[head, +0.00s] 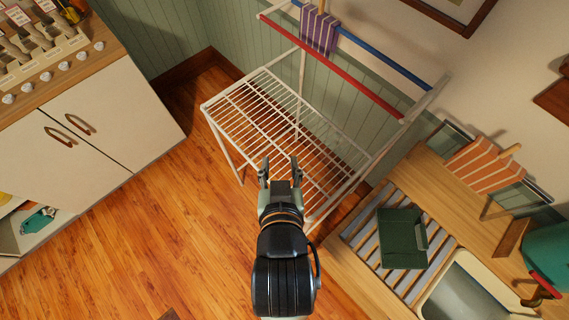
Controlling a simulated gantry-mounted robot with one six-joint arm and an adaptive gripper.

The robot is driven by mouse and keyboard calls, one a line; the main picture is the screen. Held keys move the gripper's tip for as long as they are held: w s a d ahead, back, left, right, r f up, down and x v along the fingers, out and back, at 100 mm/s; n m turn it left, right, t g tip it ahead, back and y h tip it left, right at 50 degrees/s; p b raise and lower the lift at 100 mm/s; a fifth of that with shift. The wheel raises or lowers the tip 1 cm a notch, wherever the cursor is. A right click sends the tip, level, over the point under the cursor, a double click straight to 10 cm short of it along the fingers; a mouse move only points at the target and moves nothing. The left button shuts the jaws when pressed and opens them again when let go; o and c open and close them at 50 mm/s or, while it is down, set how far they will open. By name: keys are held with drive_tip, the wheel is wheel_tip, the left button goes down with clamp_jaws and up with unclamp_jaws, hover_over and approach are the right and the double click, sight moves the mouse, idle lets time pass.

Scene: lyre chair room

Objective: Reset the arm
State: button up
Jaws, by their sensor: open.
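My gripper (279,172) shows near the middle of the head view, at the end of my black and grey arm. Its two fingers are apart and nothing is between them. It appears over the front part of the white wire rack (265,98). I cannot tell how high above the rack it is.
The rack has a red rail (330,66) and a blue rail (370,50), with a purple striped cloth (319,32) hanging there. A white cabinet (110,125) stands left. A dark green box (402,238) sits on the slatted bench at right. The wooden floor (150,230) at lower left is mostly clear.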

wheel_tip(320, 180, up, 18)
drive_tip(key=p, duration=1.7)
drive_tip(key=shift+d+f, duration=0.15)
drive_tip(key=shift+f, duration=0.1)
